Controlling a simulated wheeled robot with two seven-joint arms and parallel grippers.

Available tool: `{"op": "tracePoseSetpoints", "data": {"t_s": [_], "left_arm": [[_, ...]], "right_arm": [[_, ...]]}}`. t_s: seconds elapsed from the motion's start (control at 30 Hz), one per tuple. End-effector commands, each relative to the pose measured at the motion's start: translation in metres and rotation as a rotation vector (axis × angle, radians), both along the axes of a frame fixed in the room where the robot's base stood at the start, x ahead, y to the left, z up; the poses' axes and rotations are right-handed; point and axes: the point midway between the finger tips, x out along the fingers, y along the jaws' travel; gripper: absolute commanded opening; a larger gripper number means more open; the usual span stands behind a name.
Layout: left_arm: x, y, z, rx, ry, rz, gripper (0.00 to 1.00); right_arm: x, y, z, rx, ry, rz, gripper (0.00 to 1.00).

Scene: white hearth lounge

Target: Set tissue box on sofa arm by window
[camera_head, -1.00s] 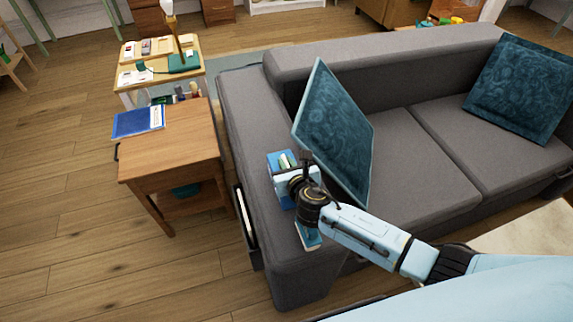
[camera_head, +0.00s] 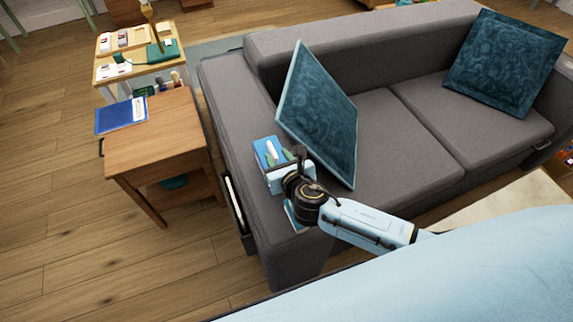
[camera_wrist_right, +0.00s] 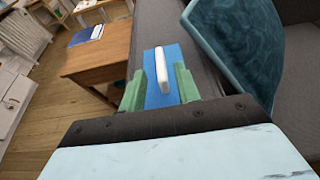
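The tissue box (camera_head: 263,146) is blue with a white tissue on top. It rests on the near part of the grey sofa arm (camera_head: 229,92), left of the leaning teal cushion. My right gripper (camera_head: 289,158) is at the box's near right side, its wrist over the arm. In the right wrist view, its two green fingers (camera_wrist_right: 160,88) are spread on either side of the blue box (camera_wrist_right: 153,58) with the white tissue between them. The gripper looks open. My left gripper is not in view.
A teal cushion (camera_head: 322,110) leans close to the right gripper. Left of the sofa stand a wooden side table (camera_head: 160,135) with a blue book (camera_head: 118,116) and a small desk (camera_head: 115,72). Another cushion (camera_head: 503,65) lies at the sofa's far end.

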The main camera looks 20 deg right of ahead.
Motion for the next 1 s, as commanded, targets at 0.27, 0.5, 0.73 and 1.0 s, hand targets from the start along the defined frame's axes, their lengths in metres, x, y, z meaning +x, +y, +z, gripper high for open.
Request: {"op": "tracePoseSetpoints", "data": {"t_s": [0.27, 0.5, 0.73, 1.0], "left_arm": [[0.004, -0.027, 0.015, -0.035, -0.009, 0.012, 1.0], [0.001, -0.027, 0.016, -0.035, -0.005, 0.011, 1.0], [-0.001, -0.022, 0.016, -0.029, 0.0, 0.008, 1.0], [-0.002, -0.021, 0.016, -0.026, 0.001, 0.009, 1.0]], "right_arm": [[-0.051, -0.001, 0.019, 0.002, 0.001, 0.002, 0.32], [-0.065, -0.002, 0.024, 0.0, 0.0, 0.0, 0.32], [-0.065, -0.002, 0.024, 0.0, 0.0, 0.0, 0.32], [-0.065, -0.002, 0.024, 0.003, 0.0, -0.002, 0.32]]}}
